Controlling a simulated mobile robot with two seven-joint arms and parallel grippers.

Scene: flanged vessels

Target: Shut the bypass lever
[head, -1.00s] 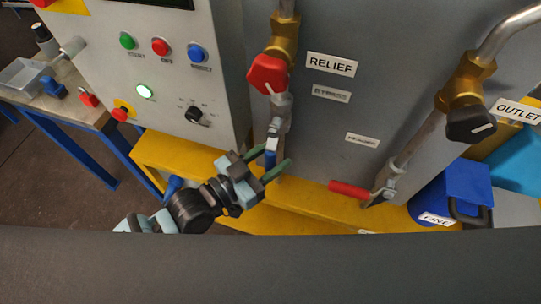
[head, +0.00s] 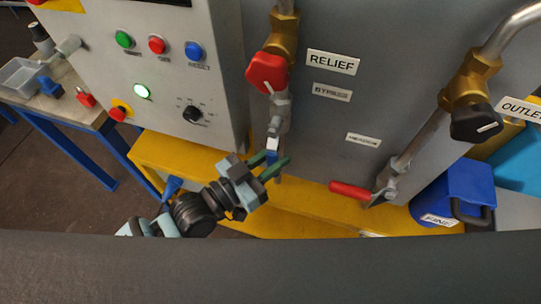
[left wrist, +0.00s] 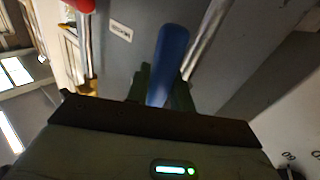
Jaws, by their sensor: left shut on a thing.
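The bypass lever has a blue handle (head: 271,156) on a silver valve (head: 279,122) in the pipe below the red relief knob, in the head view. The BYPASS label (head: 332,92) is to its right. My left gripper (head: 272,165) is shut on the blue handle, with a green finger on each side. In the left wrist view the blue handle (left wrist: 170,55) stands up between the fingers and sticks out past them. The fingers hide part of the handle. My right gripper is not in view.
A red relief knob (head: 267,72) sits above the lever. A red-handled lever (head: 350,190) and a black outlet knob (head: 476,122) are to the right. The control panel (head: 165,80) is at left. A yellow base ledge (head: 180,167) runs below. A blue bin (head: 455,190) stands at right.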

